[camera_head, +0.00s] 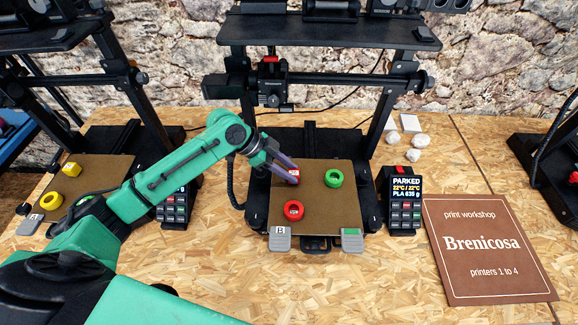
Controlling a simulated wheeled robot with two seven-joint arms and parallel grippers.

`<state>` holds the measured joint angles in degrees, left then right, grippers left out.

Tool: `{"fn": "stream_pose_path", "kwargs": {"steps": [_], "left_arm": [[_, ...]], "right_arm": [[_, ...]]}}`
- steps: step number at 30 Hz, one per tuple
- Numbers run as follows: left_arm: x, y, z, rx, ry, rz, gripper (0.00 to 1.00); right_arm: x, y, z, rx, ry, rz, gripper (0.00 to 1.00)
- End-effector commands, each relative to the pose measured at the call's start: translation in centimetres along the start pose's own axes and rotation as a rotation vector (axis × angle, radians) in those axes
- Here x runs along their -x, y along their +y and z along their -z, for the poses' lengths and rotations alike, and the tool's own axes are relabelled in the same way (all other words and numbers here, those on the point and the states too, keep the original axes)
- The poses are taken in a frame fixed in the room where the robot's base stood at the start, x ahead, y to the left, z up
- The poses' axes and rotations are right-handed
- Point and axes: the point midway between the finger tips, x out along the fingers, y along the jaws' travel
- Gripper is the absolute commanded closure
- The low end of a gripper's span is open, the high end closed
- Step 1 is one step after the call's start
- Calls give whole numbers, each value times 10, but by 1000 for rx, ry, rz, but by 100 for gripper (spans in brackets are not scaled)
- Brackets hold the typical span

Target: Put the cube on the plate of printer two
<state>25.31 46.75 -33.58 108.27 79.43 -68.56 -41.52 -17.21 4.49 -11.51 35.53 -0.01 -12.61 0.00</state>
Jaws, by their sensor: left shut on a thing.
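My left gripper (286,170) reaches in from the left over the brown plate (328,215) of the middle printer. It is shut on a small red cube (294,174) with a pale mark, mostly hidden by the fingers. The cube is at or just above the plate's back left part; I cannot tell whether it touches. A red ring (293,210) lies on the front left of this plate and a green ring (334,178) on its right. A yellow cube (71,169) and a yellow ring (52,200) are on the left printer's plate (100,171). My right gripper is not in view.
The middle printer's print head (271,90) hangs behind the plate. A display box (404,203) reading PARKED stands to the right. A brown Brenicosa sign (485,248) lies front right. White lumps (414,147) lie behind. Another printer (550,170) stands far right.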

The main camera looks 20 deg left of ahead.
Motion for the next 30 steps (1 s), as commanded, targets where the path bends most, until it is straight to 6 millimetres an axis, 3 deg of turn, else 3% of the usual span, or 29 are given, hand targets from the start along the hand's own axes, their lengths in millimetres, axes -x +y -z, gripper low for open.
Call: {"fn": "stream_pose_path", "kwargs": {"steps": [8, 9, 11, 23, 30], "left_arm": [[-3, 0, -3, -2, 1, 1, 100], [-2, 0, -2, -2, 2, 1, 50], [-2, 0, -2, -2, 2, 1, 32], [4, -1, -2, -1, 1, 3, 32], [52, -2, -3, -2, -1, 6, 32]], "right_arm": [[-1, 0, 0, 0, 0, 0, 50], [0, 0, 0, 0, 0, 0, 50], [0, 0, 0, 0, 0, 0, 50], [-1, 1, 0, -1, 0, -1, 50], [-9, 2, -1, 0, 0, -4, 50]]}}
